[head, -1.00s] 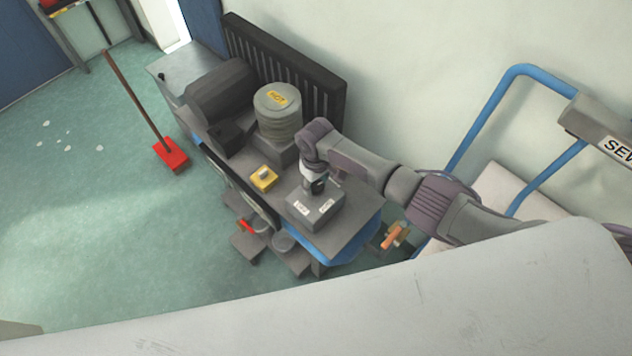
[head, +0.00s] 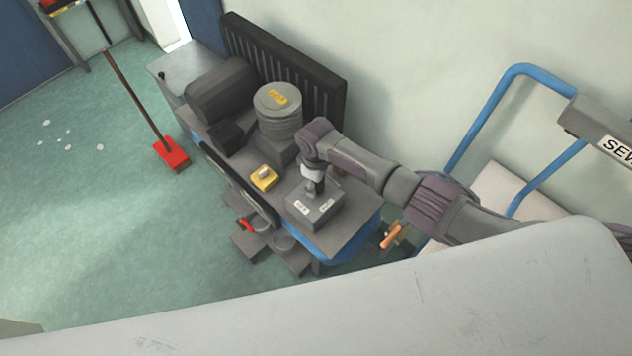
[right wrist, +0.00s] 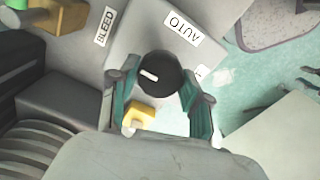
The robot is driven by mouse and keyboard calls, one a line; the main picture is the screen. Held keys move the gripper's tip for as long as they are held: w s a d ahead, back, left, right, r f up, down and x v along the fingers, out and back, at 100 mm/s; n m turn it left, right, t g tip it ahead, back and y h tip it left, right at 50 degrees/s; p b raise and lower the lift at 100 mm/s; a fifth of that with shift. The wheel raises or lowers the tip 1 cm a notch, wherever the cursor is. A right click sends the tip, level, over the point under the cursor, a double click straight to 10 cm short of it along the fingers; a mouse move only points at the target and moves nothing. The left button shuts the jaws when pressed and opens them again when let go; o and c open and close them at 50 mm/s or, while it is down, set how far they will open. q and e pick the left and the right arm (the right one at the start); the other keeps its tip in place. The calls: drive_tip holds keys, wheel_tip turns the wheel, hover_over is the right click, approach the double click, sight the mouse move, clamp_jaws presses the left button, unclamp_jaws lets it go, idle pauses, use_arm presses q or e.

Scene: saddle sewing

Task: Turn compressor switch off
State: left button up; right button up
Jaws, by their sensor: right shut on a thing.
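The compressor (head: 200,68) stands against the wall, with a grey switch box (head: 316,208) on the near end of its top. A black round knob (right wrist: 160,74) with a white mark sits on this box. My right gripper (head: 314,188) reaches down over the box from the right. In the right wrist view its fingers are on both sides of the knob, shut on it. My left gripper is not in view.
A yellow box (head: 264,179) and a ribbed cylinder (head: 278,112) stand on the compressor beside the switch box. A blue-railed cart (head: 480,125) is at the right. A red broom (head: 171,154) stands on the open floor at the left. A pale surface (head: 420,300) fills the foreground.

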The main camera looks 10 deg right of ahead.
drive_tip(key=o, duration=1.2)
drive_tip(key=shift+c, duration=0.2)
wheel_tip(320, 180, up, 12)
drive_tip(key=shift+a, duration=0.1)
